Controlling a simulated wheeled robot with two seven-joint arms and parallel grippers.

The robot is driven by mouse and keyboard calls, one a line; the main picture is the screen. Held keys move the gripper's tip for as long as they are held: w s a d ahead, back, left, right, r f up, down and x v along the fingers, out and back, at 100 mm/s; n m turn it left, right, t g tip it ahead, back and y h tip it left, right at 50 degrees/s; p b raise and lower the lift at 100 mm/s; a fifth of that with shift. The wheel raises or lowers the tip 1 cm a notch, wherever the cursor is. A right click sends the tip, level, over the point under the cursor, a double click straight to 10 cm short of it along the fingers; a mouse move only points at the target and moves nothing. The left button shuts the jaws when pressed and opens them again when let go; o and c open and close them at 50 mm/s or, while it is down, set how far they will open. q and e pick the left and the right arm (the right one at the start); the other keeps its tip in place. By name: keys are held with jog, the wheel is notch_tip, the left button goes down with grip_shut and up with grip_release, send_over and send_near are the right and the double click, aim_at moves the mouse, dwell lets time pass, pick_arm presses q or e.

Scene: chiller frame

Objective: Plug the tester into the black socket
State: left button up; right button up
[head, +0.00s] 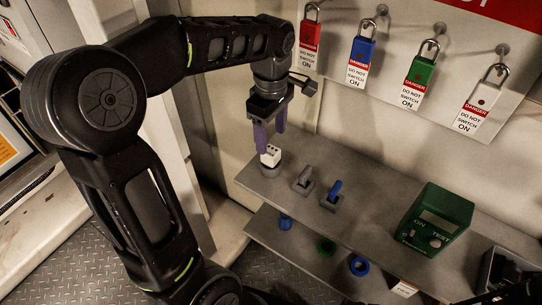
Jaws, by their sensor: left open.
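My left gripper (271,141) comes down from above with its purple fingers apart. A small white block with dark dots (271,155) stands on a round grey base at the left end of the upper grey shelf. It looks like the tester, but I cannot be sure. The fingertips are right at its top; the near finger overlaps its left edge, and I cannot tell if they touch. My right gripper cannot be made out.
A green box marked ON and TEST (437,220) stands on the shelf (365,216). A grey clip (304,180) and a blue clip (332,195) stand between. Red, blue, green and white padlocks with tags hang behind. A lower shelf (300,255) holds blue and green rings.

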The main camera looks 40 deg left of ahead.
aim_at(271, 150)
pick_arm(q)
jog(key=shift+f, duration=0.6)
jog(key=shift+s+f+p, duration=0.2)
jog(key=shift+f+p, duration=0.2)
jog(key=shift+f, duration=2.2)
grip_shut()
